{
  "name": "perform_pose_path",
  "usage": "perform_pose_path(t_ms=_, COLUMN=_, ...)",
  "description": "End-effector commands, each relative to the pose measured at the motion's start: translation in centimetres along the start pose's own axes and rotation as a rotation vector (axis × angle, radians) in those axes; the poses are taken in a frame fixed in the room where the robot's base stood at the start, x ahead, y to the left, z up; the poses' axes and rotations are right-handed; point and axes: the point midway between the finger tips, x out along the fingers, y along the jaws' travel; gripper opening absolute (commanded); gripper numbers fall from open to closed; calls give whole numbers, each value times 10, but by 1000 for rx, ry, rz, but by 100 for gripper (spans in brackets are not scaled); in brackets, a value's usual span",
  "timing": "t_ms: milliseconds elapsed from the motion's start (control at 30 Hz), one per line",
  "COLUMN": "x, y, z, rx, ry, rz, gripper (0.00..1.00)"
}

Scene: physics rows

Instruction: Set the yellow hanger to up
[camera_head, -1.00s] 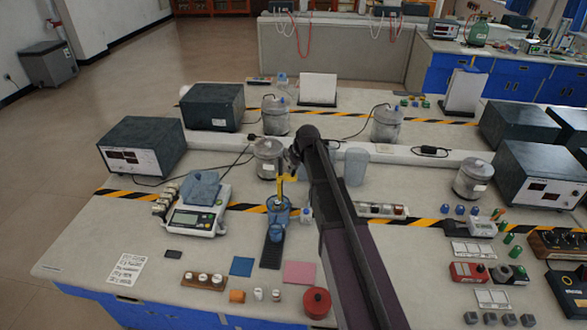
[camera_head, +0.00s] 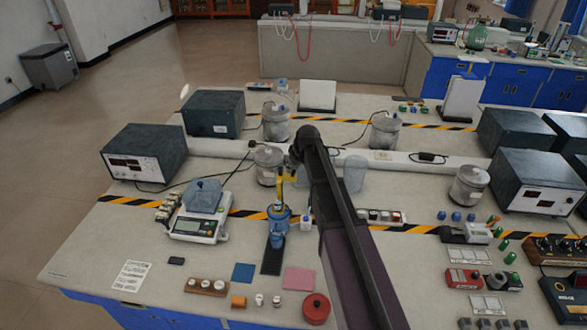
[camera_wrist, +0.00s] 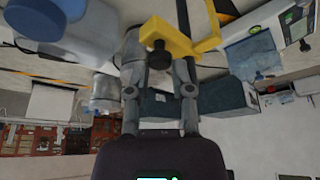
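The yellow hanger (camera_head: 280,188) stands on top of a blue stand (camera_head: 278,220) on the near bench. In the wrist view the hanger (camera_wrist: 196,44) is an angled yellow piece with a black knob (camera_wrist: 158,55). My gripper (camera_wrist: 158,45) has its two grey fingers apart, one on each side of the knob and part of the hanger. I cannot tell whether either finger touches it. In the head view my arm covers the area just right of the hanger, and the fingers are small and hard to make out.
A balance (camera_head: 194,229) with a grey-blue block on it stands left of the stand. A metal canister (camera_head: 268,165) is close behind the hanger. A red round pot (camera_head: 316,309), a pink mat (camera_head: 299,279) and a wooden block with white knobs (camera_head: 206,287) lie in front.

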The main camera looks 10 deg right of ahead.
Motion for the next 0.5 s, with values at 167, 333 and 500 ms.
perform_pose_path(t_ms=167, x=0, y=0, z=0, rx=0, ry=0, rz=0, gripper=68)
perform_pose_path(t_ms=333, x=0, y=0, z=0, rx=0, ry=-1, rz=0, gripper=68)
perform_pose_path(t_ms=500, x=0, y=0, z=0, rx=0, ry=-1, rz=0, gripper=68)
